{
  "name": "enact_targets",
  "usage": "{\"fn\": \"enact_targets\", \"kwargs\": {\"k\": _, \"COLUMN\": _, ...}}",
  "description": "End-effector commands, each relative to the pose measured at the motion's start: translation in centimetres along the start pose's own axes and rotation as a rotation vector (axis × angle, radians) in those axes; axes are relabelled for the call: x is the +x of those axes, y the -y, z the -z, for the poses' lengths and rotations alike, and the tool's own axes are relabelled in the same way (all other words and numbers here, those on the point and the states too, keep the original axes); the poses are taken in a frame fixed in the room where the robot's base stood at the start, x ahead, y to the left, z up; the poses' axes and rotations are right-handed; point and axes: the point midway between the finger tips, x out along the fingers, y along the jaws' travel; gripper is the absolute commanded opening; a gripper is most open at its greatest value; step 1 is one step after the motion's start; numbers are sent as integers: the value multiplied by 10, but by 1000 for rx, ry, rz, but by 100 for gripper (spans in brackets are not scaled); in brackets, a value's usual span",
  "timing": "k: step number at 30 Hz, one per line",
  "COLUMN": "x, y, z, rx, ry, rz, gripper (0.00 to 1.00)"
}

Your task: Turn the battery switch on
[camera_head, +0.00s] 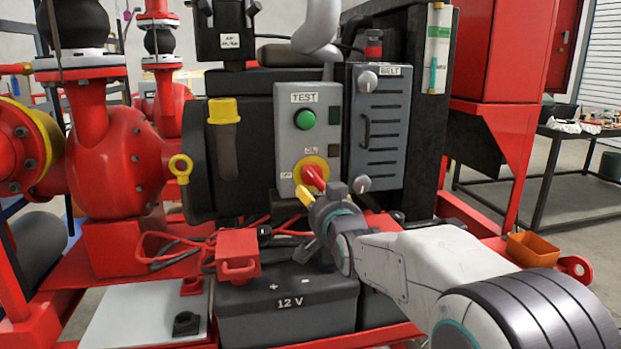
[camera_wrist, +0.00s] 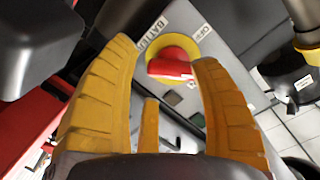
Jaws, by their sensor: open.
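The battery switch (camera_head: 314,176) is a red handle on a yellow round plate, low on the grey panel below the green TEST button. In the wrist view the red handle (camera_wrist: 170,69) lies between and beyond my yellow fingertips, its flat edge running roughly across the picture. A partly hidden label starting "BATT" and a small label that seems to read "OFF" sit beside the yellow plate. My gripper (camera_head: 304,194) is open in front of the switch, with one finger on each side in the wrist view (camera_wrist: 164,52). I see no clear contact with the handle.
The green TEST button (camera_head: 305,119) is above the switch. The grey BELT box (camera_head: 377,130) with knobs stands to the right. The 12 V battery (camera_head: 287,311) with red cables lies below my gripper. A red pump (camera_head: 118,160) stands at the left.

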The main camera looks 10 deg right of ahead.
Motion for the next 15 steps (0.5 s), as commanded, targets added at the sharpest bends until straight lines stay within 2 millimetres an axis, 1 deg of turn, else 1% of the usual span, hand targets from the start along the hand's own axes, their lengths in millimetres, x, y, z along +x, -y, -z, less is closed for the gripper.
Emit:
{"fn": "enact_targets", "kwargs": {"k": 1, "x": 0, "y": 0, "z": 1, "rx": 98, "ry": -5, "rz": 3, "gripper": 57}}
{"fn": "enact_targets", "kwargs": {"k": 8, "x": -1, "y": 4, "z": 6, "rx": 585, "ry": -28, "rz": 32, "gripper": 57}}
{"fn": "enact_targets", "kwargs": {"k": 15, "x": -2, "y": 8, "z": 13, "rx": 1110, "ry": -36, "rz": 75, "gripper": 57}}
